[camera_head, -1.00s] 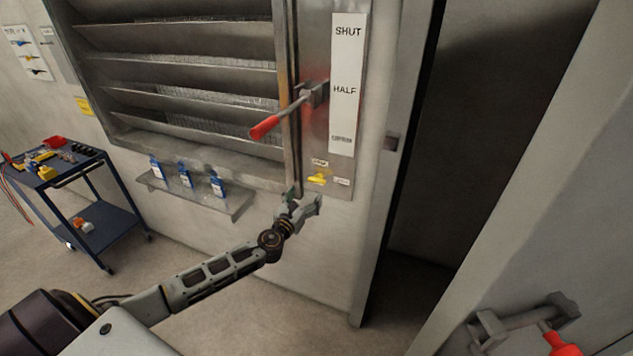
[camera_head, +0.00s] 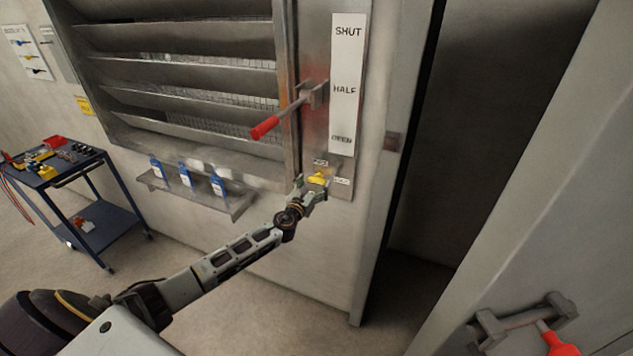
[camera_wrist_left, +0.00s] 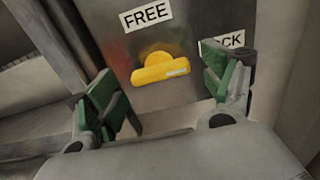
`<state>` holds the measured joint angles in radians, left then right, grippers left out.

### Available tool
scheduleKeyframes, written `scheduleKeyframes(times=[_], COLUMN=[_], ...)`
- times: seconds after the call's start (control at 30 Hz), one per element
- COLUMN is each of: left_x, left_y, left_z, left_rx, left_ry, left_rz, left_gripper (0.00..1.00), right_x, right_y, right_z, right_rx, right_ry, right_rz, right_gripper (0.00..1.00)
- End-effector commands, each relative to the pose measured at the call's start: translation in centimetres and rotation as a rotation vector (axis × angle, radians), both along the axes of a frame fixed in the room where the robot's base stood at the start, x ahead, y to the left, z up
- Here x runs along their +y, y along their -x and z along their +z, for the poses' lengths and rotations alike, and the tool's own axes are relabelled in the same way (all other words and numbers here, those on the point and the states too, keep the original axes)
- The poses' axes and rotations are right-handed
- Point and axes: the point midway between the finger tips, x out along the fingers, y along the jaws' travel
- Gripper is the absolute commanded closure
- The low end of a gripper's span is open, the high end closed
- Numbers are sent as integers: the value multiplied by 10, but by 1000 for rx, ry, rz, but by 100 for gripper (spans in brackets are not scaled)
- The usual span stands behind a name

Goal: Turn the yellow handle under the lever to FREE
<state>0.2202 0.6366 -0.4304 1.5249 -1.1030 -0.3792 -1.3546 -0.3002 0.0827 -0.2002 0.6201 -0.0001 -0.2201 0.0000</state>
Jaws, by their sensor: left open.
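The yellow handle (camera_head: 317,179) is on the metal panel below the red-gripped lever (camera_head: 283,115). In the left wrist view the handle (camera_wrist_left: 161,70) is a yellow bar lying nearly level, its right end slightly higher. A FREE label (camera_wrist_left: 146,14) is above it, and a partly hidden label reading "CK" (camera_wrist_left: 228,41) is to its right. My left gripper (camera_head: 314,188) is open just in front of the handle. In the wrist view its green-padded fingers (camera_wrist_left: 165,95) stand on either side of the handle, apart from it. My right gripper is not in view.
A SHUT/HALF/OPEN scale (camera_head: 346,85) is beside the lever. A small shelf with blue-labelled bottles (camera_head: 187,175) is left of my left gripper. A blue cart (camera_head: 99,208) stands farther left. A door with a red-gripped handle (camera_head: 558,343) is at lower right.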

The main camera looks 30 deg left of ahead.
Motion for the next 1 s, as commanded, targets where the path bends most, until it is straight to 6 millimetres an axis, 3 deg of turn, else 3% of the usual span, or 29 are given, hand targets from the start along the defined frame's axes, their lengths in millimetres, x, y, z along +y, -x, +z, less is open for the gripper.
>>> scheduleKeyframes(times=[0.33, 0.77, 1.0], left_x=[2, 2, 2], left_y=[-23, -27, -26], left_z=[0, 0, 0], left_rx=[-1, 0, 0], left_ry=[0, 0, 0], left_rz=[1, 0, 0], left_gripper=[18, 18, 46], right_x=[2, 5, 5], right_y=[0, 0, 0], right_z=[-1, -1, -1], right_rx=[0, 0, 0], right_ry=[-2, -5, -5], right_rz=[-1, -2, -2], right_gripper=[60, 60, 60])
